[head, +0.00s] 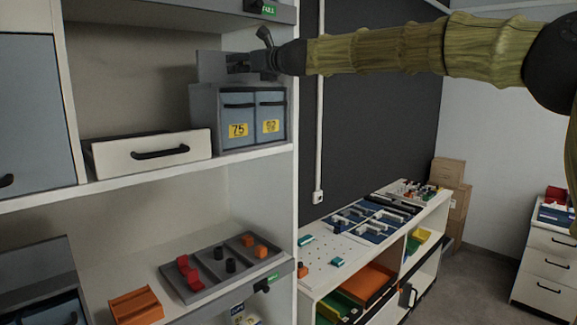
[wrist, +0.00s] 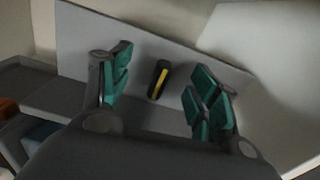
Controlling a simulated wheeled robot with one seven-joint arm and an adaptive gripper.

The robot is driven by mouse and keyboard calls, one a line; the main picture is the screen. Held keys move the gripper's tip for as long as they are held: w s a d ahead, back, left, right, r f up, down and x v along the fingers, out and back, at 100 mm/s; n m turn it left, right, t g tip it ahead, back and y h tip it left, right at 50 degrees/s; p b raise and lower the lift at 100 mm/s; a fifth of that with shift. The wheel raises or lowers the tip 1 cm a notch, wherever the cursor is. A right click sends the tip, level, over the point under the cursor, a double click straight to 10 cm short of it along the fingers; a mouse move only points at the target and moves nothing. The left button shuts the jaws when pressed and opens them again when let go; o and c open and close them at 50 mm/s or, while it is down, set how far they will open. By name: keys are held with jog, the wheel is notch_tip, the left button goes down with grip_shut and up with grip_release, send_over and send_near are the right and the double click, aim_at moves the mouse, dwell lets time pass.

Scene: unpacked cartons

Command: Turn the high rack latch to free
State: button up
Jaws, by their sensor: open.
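My gripper (head: 238,63) is in front of a grey upright plate (head: 211,66) that stands on top of a grey two-drawer unit on the upper shelf. In the wrist view my gripper (wrist: 160,76) is open, with a teal-padded finger on each side. A black latch handle with a yellow stripe (wrist: 159,80) sits on the plate between the fingers, tilted a little, with a gap on both sides. In the head view the handle is hidden behind my gripper.
The drawer unit (head: 239,104) has yellow labels. A white drawer (head: 150,152) sits left of it. A rack board above carries a green tag (head: 268,9). The lower shelf holds a grey tray (head: 206,281) with red, black and orange pieces. A low white bench (head: 340,262) stands right.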

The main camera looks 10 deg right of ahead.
jog(key=shift+s+d+m, duration=0.2)
jog(key=shift+m, duration=0.3)
jog(key=b+v, duration=0.4)
jog(key=v, duration=0.7)
jog(key=w+d+f+h+b, duration=0.1)
jog(key=w+d+f, duration=0.2)
jog(key=f, duration=0.4)
jog(key=w+d+f+h+b, duration=0.1)
jog(key=w+d+f+h, duration=0.15)
jog(key=f, duration=0.45)
notch_tip(320, 180, down, 16)
jog(key=n+g+b, duration=0.1)
jog(key=n+g, duration=0.1)
jog(key=shift+w+a+n+h, duration=0.2)
jog(key=shift+w+n+h, duration=0.15)
jog(key=shift+w+n, duration=0.05)
jog(key=shift+f, duration=0.15)
